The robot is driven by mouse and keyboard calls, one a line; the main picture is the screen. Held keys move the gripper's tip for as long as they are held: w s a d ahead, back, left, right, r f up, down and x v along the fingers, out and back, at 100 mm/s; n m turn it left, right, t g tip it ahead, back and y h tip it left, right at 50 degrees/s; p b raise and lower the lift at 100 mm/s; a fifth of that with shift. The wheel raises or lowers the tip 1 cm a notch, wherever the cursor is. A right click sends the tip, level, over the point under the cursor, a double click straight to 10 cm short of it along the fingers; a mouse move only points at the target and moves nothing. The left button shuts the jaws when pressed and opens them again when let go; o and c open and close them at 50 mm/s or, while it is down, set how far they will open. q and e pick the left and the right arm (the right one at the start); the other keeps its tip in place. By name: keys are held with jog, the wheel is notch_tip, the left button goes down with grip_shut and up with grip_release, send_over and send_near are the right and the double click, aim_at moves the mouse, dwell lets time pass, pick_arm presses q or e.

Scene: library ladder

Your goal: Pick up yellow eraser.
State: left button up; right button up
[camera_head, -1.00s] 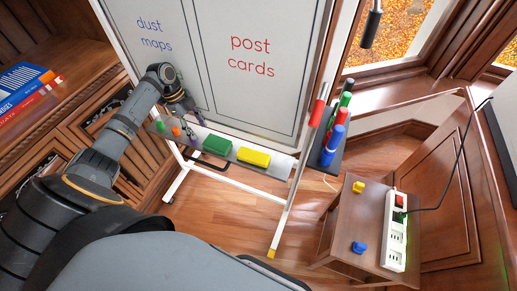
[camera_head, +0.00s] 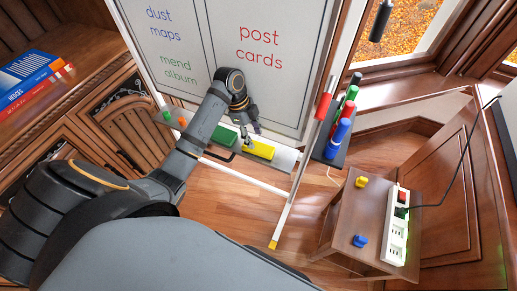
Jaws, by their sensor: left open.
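The yellow eraser (camera_head: 259,149) lies on the narrow tray (camera_head: 286,160) along the bottom of the whiteboard (camera_head: 268,80). My left gripper (camera_head: 252,138) is open, with its fingertips pointing down at the left end of the yellow eraser. I cannot tell whether the fingers touch it. A green eraser (camera_head: 223,135) lies on the same tray, just left of the yellow one and partly hidden by my left arm. My right gripper is not in view.
Several coloured markers (camera_head: 339,130) stand in a dark holder right of the board. A small wooden table (camera_head: 345,218) with a white power strip (camera_head: 395,236), a yellow piece (camera_head: 361,182) and a blue piece (camera_head: 360,241) is at the right. Books (camera_head: 28,80) lie on a left shelf.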

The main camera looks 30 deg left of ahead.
aim_at(259, 146)
pick_arm(q)
jog(key=b+x, duration=0.1)
jog(key=x, duration=0.4)
jog(key=c, duration=0.8)
jog(key=shift+r, duration=0.55)
notch_tip(259, 146, up, 3)
jog(key=shift+s+d+f+p, duration=0.1)
jog(key=shift+d+p, duration=0.05)
jog(key=shift+p, duration=0.4)
jog(key=s+d+r+p, duration=0.9)
jog(key=s, duration=0.1)
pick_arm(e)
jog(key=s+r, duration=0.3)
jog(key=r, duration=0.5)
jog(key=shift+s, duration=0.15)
